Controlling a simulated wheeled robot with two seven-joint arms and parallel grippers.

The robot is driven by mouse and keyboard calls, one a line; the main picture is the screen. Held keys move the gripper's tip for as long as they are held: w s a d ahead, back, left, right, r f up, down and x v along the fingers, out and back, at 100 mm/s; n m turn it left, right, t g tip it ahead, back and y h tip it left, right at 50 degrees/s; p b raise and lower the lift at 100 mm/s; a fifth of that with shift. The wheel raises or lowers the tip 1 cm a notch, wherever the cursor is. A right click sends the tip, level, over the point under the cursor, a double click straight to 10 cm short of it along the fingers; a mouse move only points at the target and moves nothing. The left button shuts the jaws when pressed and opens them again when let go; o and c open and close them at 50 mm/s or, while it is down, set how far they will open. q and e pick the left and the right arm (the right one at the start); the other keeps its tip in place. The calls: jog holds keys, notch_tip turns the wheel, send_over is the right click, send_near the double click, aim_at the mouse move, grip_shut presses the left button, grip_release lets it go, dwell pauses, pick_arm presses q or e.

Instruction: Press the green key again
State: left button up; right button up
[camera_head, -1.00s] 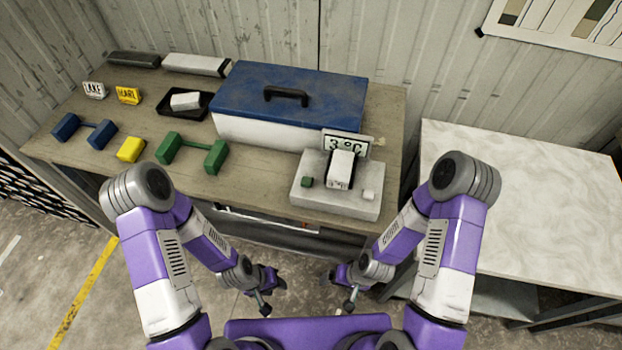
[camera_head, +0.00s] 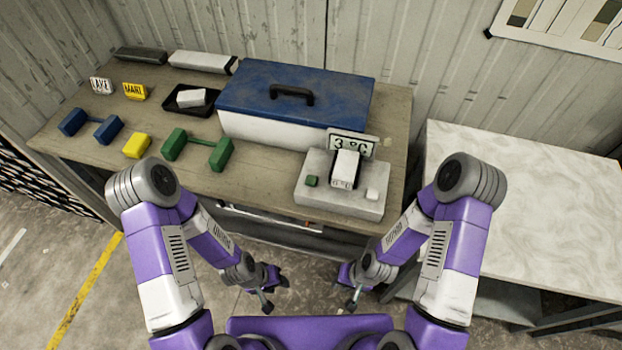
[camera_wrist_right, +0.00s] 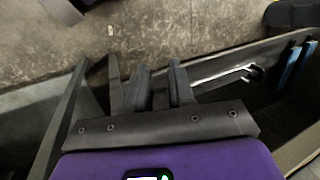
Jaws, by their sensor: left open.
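The green key (camera_head: 311,181) is a small green block on the left of a pale grey device (camera_head: 340,204) at the bench's front right. A white key (camera_head: 372,194) sits on the device's right. Between them stands a dark holder with a white block (camera_head: 345,167); a sign (camera_head: 351,143) behind reads "3 °C". My left gripper (camera_head: 273,292) is open and empty, low in front of the bench, well away from the key. My right gripper (camera_head: 348,291) is also low there, apart from the device. In the right wrist view its fingers (camera_wrist_right: 161,88) stand apart with nothing between them.
A blue-lidded box (camera_head: 293,92) stands behind the device. A bare pale table (camera_head: 530,190) stands right.

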grip_shut()
dwell(1.1)
